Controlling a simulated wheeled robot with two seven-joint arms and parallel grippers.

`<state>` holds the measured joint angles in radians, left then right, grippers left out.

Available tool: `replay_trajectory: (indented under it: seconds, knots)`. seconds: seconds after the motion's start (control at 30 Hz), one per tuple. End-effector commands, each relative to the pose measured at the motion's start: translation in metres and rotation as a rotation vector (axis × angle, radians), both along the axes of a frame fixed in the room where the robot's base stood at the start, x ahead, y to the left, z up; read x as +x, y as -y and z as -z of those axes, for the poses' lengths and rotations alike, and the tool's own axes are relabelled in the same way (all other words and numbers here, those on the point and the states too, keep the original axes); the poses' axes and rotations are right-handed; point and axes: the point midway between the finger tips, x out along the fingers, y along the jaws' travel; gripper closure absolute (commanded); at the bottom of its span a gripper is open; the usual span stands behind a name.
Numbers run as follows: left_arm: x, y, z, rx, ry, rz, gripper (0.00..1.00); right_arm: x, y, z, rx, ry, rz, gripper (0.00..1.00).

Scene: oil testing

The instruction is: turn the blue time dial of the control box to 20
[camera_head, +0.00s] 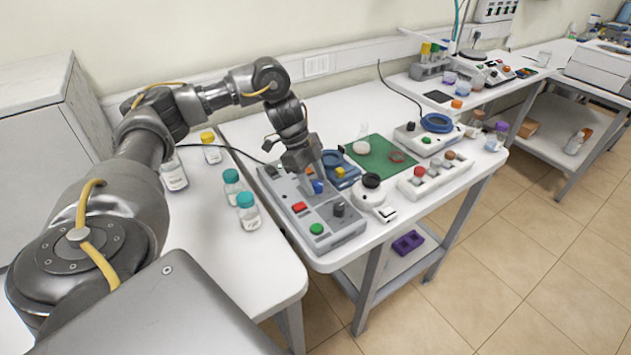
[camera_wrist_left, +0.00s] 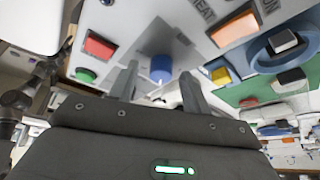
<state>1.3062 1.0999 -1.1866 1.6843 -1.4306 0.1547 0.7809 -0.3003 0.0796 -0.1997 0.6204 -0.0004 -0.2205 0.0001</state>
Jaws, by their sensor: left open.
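The grey control box (camera_head: 339,229) lies on the white table and carries a red button (camera_head: 299,207), a green button (camera_head: 316,228) and a dark knob (camera_head: 339,208). Its blue time dial (camera_head: 318,187) shows just at the fingertips of my left gripper (camera_head: 313,182). In the left wrist view the blue dial (camera_wrist_left: 161,68) appears between the two open fingers (camera_wrist_left: 158,80), with space visible on both sides. I cannot tell whether a finger touches it. The dial's scale and setting are not readable. My right gripper is out of view.
A blue device with a yellow button (camera_head: 340,171) stands right behind the box. A green mat (camera_head: 383,160), a round white device with a black top (camera_head: 371,192) and a block of buttons (camera_head: 430,180) lie to the right. Teal-capped bottles (camera_head: 248,211) stand to the left.

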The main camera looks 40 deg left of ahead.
Motion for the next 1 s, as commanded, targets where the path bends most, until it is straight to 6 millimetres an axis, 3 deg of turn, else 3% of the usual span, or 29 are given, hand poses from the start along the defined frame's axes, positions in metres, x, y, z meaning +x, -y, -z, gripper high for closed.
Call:
replay_trajectory:
  seconds: [0.33,0.7,1.0]
  knots:
    - [0.0009,0.0023,0.004,-0.001,0.0,0.0,0.52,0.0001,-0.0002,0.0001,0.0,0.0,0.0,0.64]
    - [0.0006,0.0057,0.0041,-0.001,0.0,0.002,0.96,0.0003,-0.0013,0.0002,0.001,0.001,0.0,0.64]
    - [0.0009,0.0027,0.0021,-0.001,-0.003,0.05,0.96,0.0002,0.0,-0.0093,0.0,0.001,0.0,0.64]
